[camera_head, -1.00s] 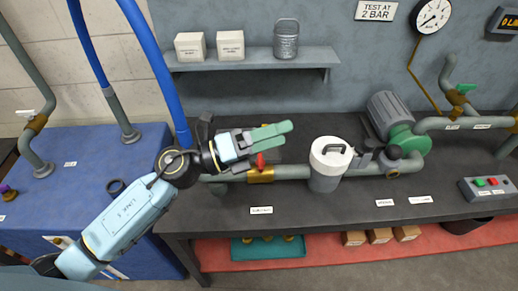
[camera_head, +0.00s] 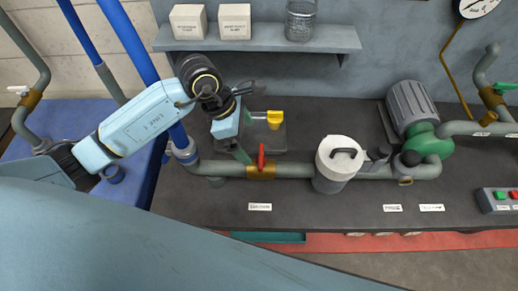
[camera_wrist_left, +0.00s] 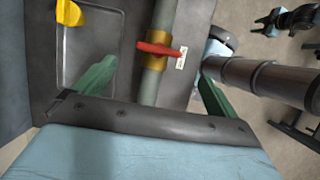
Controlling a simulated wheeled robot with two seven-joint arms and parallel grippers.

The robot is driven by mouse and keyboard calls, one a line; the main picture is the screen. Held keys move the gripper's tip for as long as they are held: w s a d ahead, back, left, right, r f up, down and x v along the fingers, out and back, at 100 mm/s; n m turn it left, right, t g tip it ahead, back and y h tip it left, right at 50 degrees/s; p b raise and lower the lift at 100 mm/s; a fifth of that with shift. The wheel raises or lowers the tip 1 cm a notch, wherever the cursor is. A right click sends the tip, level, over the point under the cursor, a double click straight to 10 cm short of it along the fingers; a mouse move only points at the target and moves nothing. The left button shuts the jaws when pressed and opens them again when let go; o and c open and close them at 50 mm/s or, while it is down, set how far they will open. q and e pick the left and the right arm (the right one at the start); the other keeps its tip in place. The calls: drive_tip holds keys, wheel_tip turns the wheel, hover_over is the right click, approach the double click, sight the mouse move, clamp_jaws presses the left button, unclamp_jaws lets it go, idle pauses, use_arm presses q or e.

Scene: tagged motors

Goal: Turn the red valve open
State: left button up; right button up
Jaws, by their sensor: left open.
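The red valve handle (camera_head: 261,157) stands on a brass valve body (camera_head: 261,172) in the grey pipe along the bench. In the left wrist view the red handle (camera_wrist_left: 158,50) lies across the pipe. My left gripper (camera_head: 249,135) is open and empty, just behind and left of the handle in the head view, pointing down. In the left wrist view its two green fingers (camera_wrist_left: 158,72) are spread to either side of the pipe, with the handle beyond them, apart from both. My right gripper cannot be made out.
A shelf (camera_head: 250,40) runs above.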

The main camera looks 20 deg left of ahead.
sight(261, 156)
use_arm(q)
drive_tip(key=x, duration=0.8)
drive_tip(key=shift+w+d+f+p, duration=0.15)
drive_tip(key=shift+f+p, duration=0.05)
drive_tip(key=shift+p, duration=0.1)
drive_tip(key=c, duration=1)
